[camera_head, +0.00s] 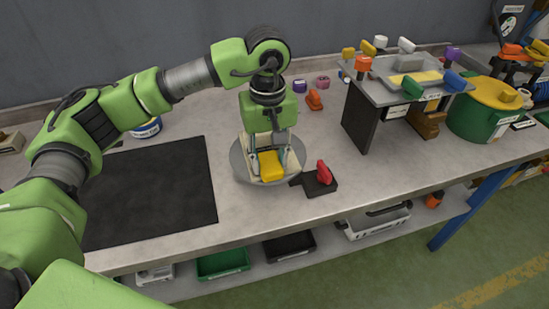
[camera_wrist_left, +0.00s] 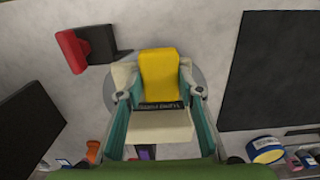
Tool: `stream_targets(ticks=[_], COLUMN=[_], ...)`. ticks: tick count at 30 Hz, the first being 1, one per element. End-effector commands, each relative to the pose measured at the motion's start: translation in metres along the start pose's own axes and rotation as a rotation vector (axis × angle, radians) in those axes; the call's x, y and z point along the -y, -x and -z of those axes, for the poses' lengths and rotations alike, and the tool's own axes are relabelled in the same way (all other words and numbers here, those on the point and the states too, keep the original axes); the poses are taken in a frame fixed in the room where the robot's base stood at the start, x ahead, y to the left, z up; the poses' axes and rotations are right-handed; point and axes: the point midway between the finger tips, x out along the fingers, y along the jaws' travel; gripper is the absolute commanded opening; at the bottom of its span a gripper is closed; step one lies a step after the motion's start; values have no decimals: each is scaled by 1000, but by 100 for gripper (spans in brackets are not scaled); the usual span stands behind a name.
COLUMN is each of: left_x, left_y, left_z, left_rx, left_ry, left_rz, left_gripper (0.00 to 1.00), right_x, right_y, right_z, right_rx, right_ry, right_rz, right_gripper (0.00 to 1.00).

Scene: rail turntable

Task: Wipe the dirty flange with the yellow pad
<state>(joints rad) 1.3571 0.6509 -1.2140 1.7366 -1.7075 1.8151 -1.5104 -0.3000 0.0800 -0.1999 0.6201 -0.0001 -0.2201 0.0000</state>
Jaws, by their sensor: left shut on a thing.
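The yellow pad (camera_head: 270,164) is between the fingers of my left gripper (camera_head: 268,152), which is shut on it low over a round grey turntable (camera_head: 242,170). In the left wrist view the pad (camera_wrist_left: 158,72) sits at the fingertips, with a dark lettered band just below it. A cream-coloured piece (camera_wrist_left: 165,126) lies under and around the gripper on the turntable; it is probably the flange. The gripper and pad hide much of it, and I see no clear dirt. Whether the pad touches it cannot be told. My right gripper is not in view.
A black base with a red handle (camera_head: 323,174) stands close at the turntable's right. A black mat (camera_head: 160,185) lies to the left. A grey stand (camera_head: 358,118) with coloured handles and a green pot (camera_head: 470,121) are farther right. Bins sit on the shelf below.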

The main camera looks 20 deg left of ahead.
Motion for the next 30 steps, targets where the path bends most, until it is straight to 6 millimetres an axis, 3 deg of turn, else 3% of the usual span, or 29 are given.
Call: stream_targets(ticks=[30], left_x=[28], left_y=[0], left_z=[0], left_rx=[2], left_ry=[0], left_rz=[6], left_gripper=[17], right_x=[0], right_y=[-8], right_z=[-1], right_rx=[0], right_ry=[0], right_rz=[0], right_gripper=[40])
